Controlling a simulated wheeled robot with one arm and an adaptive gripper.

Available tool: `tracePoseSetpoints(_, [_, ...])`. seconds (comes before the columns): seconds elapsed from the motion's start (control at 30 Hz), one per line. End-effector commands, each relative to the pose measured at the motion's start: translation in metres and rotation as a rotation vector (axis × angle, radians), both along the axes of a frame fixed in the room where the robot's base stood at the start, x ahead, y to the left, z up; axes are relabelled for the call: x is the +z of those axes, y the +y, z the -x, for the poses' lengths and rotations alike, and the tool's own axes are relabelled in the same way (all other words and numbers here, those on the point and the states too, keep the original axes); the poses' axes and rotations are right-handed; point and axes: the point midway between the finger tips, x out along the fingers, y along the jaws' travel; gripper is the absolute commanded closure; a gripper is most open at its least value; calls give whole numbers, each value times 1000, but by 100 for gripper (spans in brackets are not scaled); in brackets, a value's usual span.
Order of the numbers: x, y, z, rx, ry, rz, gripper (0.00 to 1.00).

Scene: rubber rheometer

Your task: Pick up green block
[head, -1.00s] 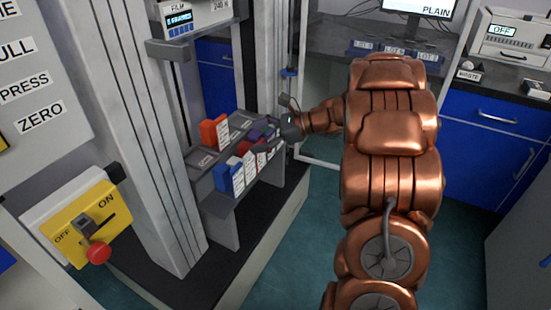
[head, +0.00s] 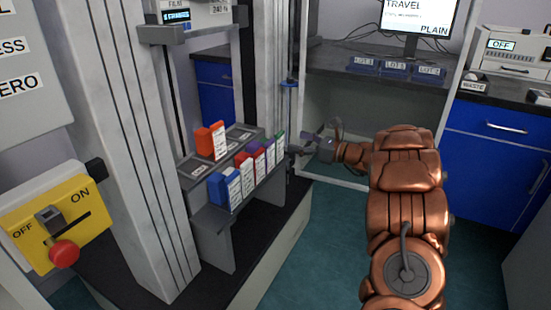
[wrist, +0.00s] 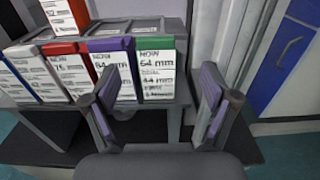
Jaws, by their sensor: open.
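The green block (head: 279,145) stands at the right end of the front row on a grey rack (head: 213,219). In the wrist view the green block (wrist: 155,68) shows its white label reading 54 mm, under a green top. My gripper (head: 300,144) is to the right of the rack, close to the green block. In the wrist view my gripper (wrist: 157,95) is open and empty. Its left finger overlaps the purple block's label, its right finger is right of the green block, and the green block is beyond the gap between them.
An orange block (head: 210,140) stands on the upper step. Grey machine columns (head: 130,120) rise beside the rack. A yellow ON/OFF switch panel (head: 85,205) is at left.

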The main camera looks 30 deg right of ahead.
Motion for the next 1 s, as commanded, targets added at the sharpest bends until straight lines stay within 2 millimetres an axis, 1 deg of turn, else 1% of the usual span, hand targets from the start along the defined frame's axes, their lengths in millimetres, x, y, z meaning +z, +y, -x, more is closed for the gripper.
tracePoseSetpoints(0.03, [-4,3,-3,2,2,2,15])
tracePoseSetpoints(0.3, [-12,19,-20,2,2,4,15])
tracePoseSetpoints(0.5, [-9,27,-35,0,1,3,15])
tracePoseSetpoints(0.8, [-7,28,-38,0,1,1,15])
tracePoseSetpoints(0.83, [-7,28,-38,0,1,1,16])
tracePoseSetpoints(0.87, [-7,28,-38,0,1,1,19])
tracePoseSetpoints(1.0, [-7,28,-38,0,1,1,33])
